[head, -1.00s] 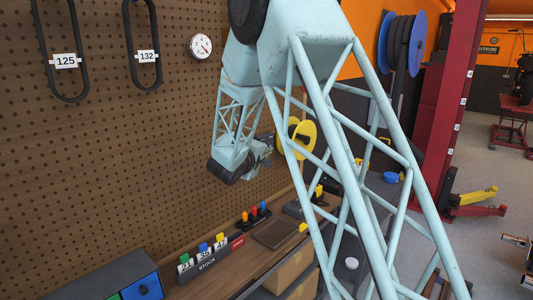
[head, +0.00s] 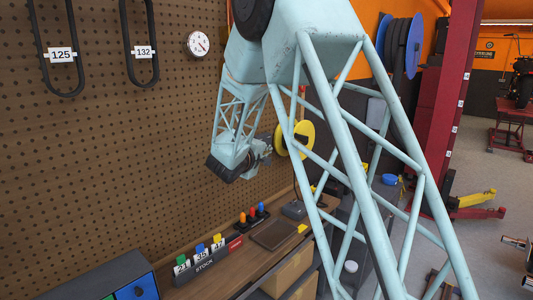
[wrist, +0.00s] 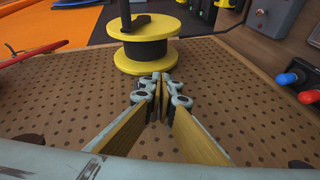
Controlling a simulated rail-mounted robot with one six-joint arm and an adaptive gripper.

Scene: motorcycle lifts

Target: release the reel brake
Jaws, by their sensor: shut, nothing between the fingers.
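A yellow-flanged reel (head: 294,139) with a dark wound middle is mounted on the pegboard, partly hidden behind my arm in the head view. In the wrist view the reel (wrist: 146,50) is straight ahead, with a black post and short crank-like piece (wrist: 127,18) on its outer flange. I cannot tell which part is the brake. My gripper (wrist: 160,80) is shut and empty, its fingertips in front of the reel's near edge and apparently apart from it. In the head view my gripper (head: 264,150) is left of the reel, small and partly unclear.
The pegboard (wrist: 75,90) runs close along my gripper. Knobs with blue and red tips (wrist: 288,78) and a grey box (wrist: 270,15) are at right in the wrist view. A red hose-like piece (wrist: 35,52) is at left. The bench (head: 215,275) holds a STOCK rack (head: 205,258).

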